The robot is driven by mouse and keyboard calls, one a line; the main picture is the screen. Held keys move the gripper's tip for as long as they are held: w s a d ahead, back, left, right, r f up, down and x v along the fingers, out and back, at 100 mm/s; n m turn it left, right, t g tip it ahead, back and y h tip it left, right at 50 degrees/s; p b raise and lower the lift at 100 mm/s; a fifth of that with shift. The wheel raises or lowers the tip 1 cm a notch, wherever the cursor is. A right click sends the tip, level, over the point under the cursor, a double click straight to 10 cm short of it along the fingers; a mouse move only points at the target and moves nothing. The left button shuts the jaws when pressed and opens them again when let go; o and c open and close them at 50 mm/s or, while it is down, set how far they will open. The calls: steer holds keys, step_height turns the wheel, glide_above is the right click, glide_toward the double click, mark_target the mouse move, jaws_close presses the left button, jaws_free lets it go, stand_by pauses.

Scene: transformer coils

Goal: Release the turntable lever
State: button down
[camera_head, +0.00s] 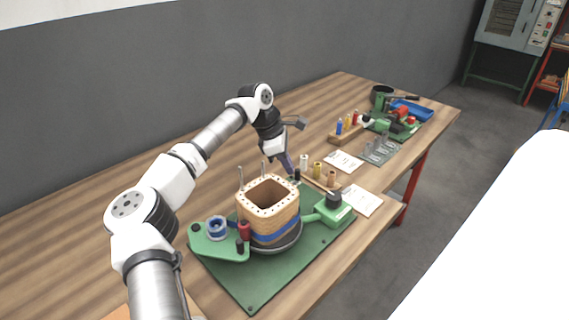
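A square wooden coil form (268,192) with a blue band low on its side stands on a dark round turntable (282,244) on a green base plate (247,287). I cannot tell for sure which part is the turntable lever. A small black knob (297,174) shows just behind the coil form, close to my gripper. A red handle (243,230) and a black knob stand at the form's front left. My gripper (290,170) points down behind the form, beside the small black knob. Its fingers are too small and dark to show a gap, and I cannot tell whether they touch the knob.
Several small spools (317,170), white cards (361,200) and a blue tray (411,110) lie further right. The table's left is clear.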

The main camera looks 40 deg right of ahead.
steer(key=shift+s+d, duration=0.2)
steer(key=shift+s, duration=0.15)
stand_by(0.6)
